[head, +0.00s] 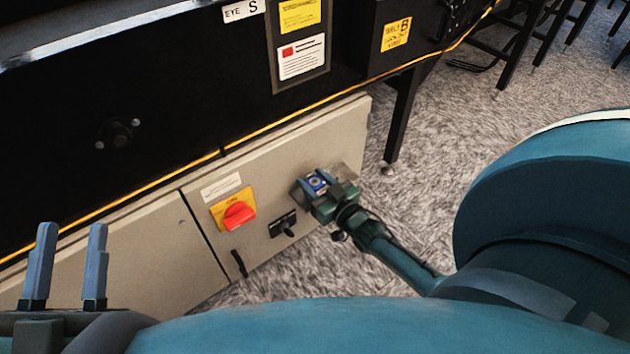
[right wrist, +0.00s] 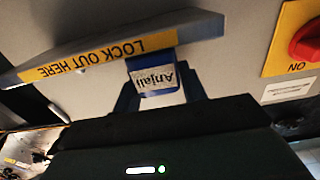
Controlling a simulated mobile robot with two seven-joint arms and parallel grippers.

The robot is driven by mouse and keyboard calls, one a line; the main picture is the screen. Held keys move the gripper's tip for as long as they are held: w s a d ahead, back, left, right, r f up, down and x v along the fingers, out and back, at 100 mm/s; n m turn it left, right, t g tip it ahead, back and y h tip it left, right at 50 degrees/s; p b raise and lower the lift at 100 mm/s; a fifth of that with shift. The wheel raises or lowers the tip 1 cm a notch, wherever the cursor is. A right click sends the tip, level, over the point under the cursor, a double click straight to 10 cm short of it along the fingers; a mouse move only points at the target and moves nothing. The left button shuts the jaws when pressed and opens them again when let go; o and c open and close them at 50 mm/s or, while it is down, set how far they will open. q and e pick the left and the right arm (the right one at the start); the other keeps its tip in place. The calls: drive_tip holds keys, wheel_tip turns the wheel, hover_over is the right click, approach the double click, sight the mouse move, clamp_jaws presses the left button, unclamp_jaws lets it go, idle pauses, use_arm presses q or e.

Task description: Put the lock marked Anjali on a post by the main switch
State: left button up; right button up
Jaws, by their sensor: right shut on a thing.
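The blue lock (head: 316,183) has a white label reading Anjali, upside down in the right wrist view (right wrist: 155,79). My right gripper (head: 318,188) is shut on it, with a finger on each side in the right wrist view (right wrist: 155,92). The lock is at the grey ledge with a yellow LOCK OUT HERE strip (right wrist: 95,60). Its top meets the ledge edge in that view; I cannot tell if it is on a post. The main switch, a red knob (head: 239,214) on a yellow plate, is left of the lock. My left gripper (head: 68,268) is open and empty.
The beige cabinet front (head: 160,245) lies below the black machine side (head: 60,130). A black machine leg (head: 400,115) stands right of the cabinet on open carpet (head: 480,120).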

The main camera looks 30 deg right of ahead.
use_arm(q)
drive_tip(key=shift+r+h, duration=0.3)
drive_tip(key=shift+f, duration=0.25)
use_arm(e)
drive_tip(key=shift+f, duration=0.3)
idle(0.3)
drive_tip(key=o, duration=1.1)
